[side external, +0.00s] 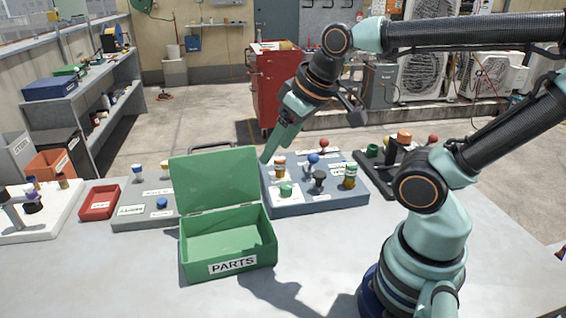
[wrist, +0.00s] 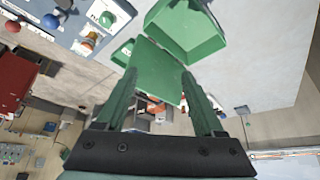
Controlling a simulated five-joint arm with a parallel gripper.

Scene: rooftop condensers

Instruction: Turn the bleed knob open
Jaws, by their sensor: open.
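A blue-grey panel (side external: 318,200) on the table carries several knobs: an orange-and-white one (side external: 279,167), a blue one (side external: 313,159), a red one (side external: 324,144), a green one (side external: 286,190), a black one (side external: 319,179) and a green-and-yellow one (side external: 350,174). Their labels are too small to read, so I cannot tell which is the bleed knob. My gripper (side external: 267,158) is tilted down above the panel's back left edge, apart from the knobs as far as I can see. In the wrist view its two fingers (wrist: 158,76) are spread and empty; the panel (wrist: 85,40) lies to their upper left.
A grey panel (side external: 140,218) and red tray (side external: 99,203) lie left. A dark panel (side external: 371,186) is right. The front table is mostly clear.

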